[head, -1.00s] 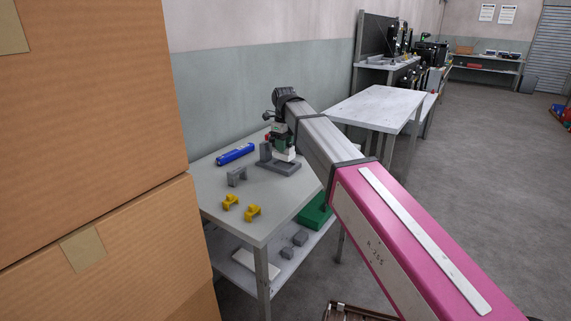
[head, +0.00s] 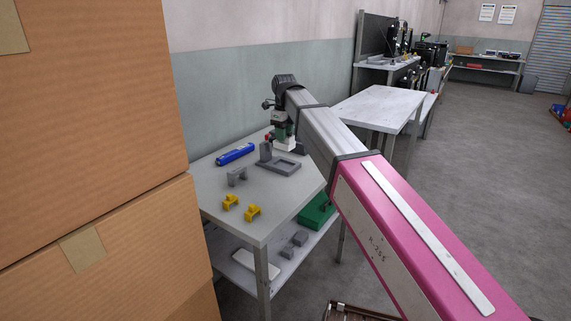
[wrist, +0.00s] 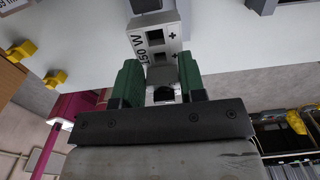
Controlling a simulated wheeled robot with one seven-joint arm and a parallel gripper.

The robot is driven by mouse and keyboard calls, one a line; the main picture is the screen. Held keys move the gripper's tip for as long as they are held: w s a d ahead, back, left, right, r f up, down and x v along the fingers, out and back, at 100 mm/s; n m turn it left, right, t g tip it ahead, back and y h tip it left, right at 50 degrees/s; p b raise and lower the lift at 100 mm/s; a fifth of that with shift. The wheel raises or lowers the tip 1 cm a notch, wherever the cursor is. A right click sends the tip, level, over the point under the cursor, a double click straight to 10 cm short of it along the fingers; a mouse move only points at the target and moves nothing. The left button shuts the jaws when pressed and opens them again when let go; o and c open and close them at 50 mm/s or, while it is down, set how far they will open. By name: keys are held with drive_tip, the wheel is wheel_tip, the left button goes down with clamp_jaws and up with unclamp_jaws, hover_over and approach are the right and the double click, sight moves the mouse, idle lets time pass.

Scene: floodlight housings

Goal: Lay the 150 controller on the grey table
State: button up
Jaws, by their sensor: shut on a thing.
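The 150 controller (wrist: 157,42), a pale block marked "150 W" with plus signs, is between the green fingers of my gripper (wrist: 160,82) in the wrist view. My gripper is shut on it. In the head view my gripper (head: 283,133) is small and partly hidden by my arm, and the light lower end of the controller (head: 289,145) shows below it. It is at the back right of a grey-topped table (head: 225,187), beside a grey open-framed fixture (head: 273,167). A second, paler grey table (head: 380,106) stands behind, its top clear.
A blue cylinder (head: 235,154), a grey bracket (head: 237,177) and two yellow clips (head: 253,212) lie on the near table. A green box (head: 317,212) is on its lower shelf. Stacked cardboard boxes (head: 85,130) block the left. The floor to the right is open.

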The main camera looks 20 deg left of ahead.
drive_tip(key=shift+r, duration=1.05)
